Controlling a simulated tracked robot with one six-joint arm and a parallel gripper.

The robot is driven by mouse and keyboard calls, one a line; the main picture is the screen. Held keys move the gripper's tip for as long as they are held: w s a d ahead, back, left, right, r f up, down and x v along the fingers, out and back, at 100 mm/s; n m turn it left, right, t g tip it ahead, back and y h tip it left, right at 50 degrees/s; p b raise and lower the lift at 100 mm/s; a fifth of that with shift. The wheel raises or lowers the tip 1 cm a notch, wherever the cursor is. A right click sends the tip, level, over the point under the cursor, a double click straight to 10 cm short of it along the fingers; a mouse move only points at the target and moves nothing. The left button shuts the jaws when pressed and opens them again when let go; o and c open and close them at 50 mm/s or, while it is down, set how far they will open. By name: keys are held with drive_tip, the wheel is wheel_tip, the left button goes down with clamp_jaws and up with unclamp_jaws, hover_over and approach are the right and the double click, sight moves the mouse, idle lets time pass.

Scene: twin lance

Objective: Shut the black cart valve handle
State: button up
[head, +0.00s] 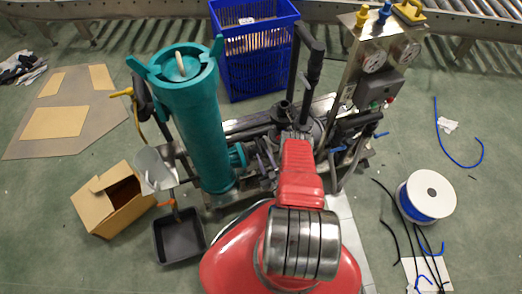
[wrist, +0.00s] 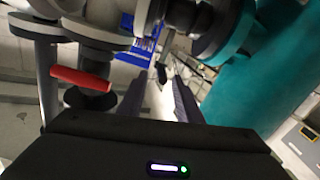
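My gripper (wrist: 158,88) is open in the wrist view, its two dark fingers spread apart with nothing held. A small black lever (wrist: 162,73) shows beyond the gap between the fingertips, apart from them as far as I can see. It looks like the black valve handle, but I cannot be sure. A red handle (wrist: 80,78) sits on a pipe fitting at the left of the wrist view. In the head view my red arm reaches over the cart (head: 240,127), and my fingers (head: 266,158) show among its pipework, right of the teal filter. The valve handle is not clear there.
The teal filter housing (head: 203,120) stands on the cart's left and fills the right of the wrist view. Grey pipe flanges crowd the wrist view's top. A blue crate (head: 255,50) is behind the cart. A box (head: 112,198) and black tray (head: 180,237) lie left.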

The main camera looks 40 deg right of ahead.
drive_tip(key=shift+v, duration=2.2)
drive_tip(key=shift+c, duration=0.3)
